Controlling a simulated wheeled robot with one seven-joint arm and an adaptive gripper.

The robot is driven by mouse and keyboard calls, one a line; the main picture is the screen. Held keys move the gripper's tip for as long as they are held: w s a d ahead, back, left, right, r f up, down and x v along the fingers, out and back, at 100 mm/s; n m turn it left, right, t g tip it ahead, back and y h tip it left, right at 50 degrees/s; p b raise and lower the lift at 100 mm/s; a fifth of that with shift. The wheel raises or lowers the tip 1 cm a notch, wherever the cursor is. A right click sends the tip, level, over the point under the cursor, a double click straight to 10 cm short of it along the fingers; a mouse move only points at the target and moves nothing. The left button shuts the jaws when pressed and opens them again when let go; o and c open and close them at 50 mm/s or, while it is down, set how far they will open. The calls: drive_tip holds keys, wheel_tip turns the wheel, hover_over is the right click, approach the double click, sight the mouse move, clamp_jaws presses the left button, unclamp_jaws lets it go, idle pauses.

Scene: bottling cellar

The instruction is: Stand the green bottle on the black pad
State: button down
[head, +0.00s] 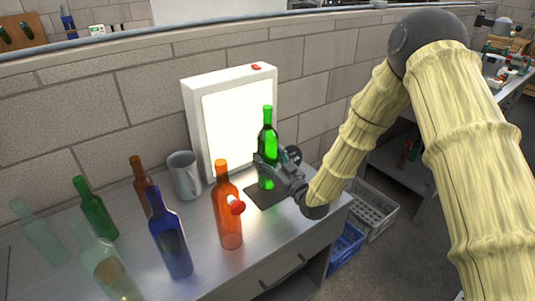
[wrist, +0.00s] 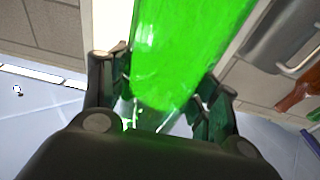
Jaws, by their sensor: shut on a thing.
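The bright green bottle (head: 267,143) stands upright in my gripper (head: 268,161), in front of a lit white panel. In the wrist view the green bottle (wrist: 185,50) sits between the two dark fingers of my gripper (wrist: 166,82), which are shut on it. The black pad (head: 259,198) lies flat on the metal bench, under and just in front of the bottle's base. I cannot tell whether the base touches the pad or hangs slightly above it. My gripper hides part of the bottle and of the pad's right side.
A grey mug (head: 184,176), a blue bottle (head: 169,240), a darker green bottle (head: 96,210) and other bottles stand further left. The light box (head: 190,105) is close behind.

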drive_tip(key=shift+f, duration=1.4)
drive_tip(key=shift+f, duration=0.2)
drive_tip(key=shift+c, duration=1.9)
unclamp_jaws()
drive_tip(key=shift+s, duration=0.1)
drive_tip(key=b+v, duration=0.2)
drive_tip(key=v, duration=1)
drive_tip(key=shift+b, duration=0.4)
drive_tip(key=shift+r, duration=0.1)
drive_tip(key=shift+a, duration=0.1)
